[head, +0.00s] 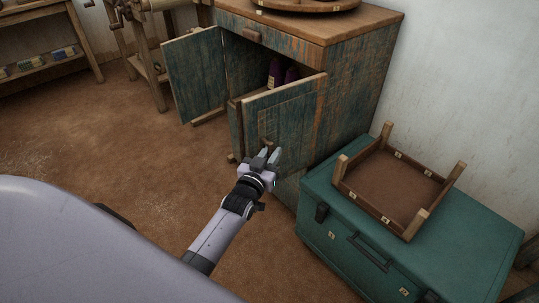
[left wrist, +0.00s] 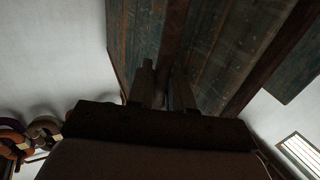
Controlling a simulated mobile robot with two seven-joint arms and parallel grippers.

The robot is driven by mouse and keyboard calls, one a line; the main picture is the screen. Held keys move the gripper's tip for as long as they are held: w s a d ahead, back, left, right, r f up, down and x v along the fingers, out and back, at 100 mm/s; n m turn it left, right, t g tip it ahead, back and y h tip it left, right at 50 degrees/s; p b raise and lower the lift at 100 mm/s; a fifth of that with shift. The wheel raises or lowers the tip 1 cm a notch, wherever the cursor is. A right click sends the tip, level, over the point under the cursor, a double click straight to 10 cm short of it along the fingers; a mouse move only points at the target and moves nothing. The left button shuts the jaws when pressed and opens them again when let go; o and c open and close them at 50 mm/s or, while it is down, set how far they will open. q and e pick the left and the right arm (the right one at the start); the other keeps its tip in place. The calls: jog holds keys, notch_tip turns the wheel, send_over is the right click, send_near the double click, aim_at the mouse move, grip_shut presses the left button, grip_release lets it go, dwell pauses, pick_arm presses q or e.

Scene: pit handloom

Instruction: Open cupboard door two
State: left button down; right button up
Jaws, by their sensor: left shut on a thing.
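The cupboard (head: 345,100) is worn blue-green and brown wood. Its farther door (head: 197,75) stands wide open. Its nearer door (head: 285,112) stands partly open, swung out from the front, with a dark gap behind its left edge. I cannot read a number on either door. My left gripper (head: 268,157) is at the lower part of the nearer door, shut on its small brown handle (head: 267,143), which the fingers partly hide. In the left wrist view the fingers (left wrist: 165,88) point at weathered planks (left wrist: 215,45); the handle is hidden there. My right gripper is not in view.
A teal chest (head: 330,215) with an upturned wooden stool or frame (head: 395,185) on it stands close right of the nearer door. Dark purple items (head: 283,75) sit inside the cupboard. A drawer (head: 265,38) is above. Brown floor (head: 110,140) is clear to the left.

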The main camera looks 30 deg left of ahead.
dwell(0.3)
pick_arm(q)
jog(key=shift+s, duration=0.1)
jog(key=c, duration=1.2)
grip_release()
jog(key=s, duration=0.2)
jog(key=s+p, duration=0.1)
jog(key=s, duration=0.4)
jog(key=shift+s+d+p, duration=0.1)
jog(key=shift+d+p, duration=0.25)
jog(key=shift+d, duration=0.05)
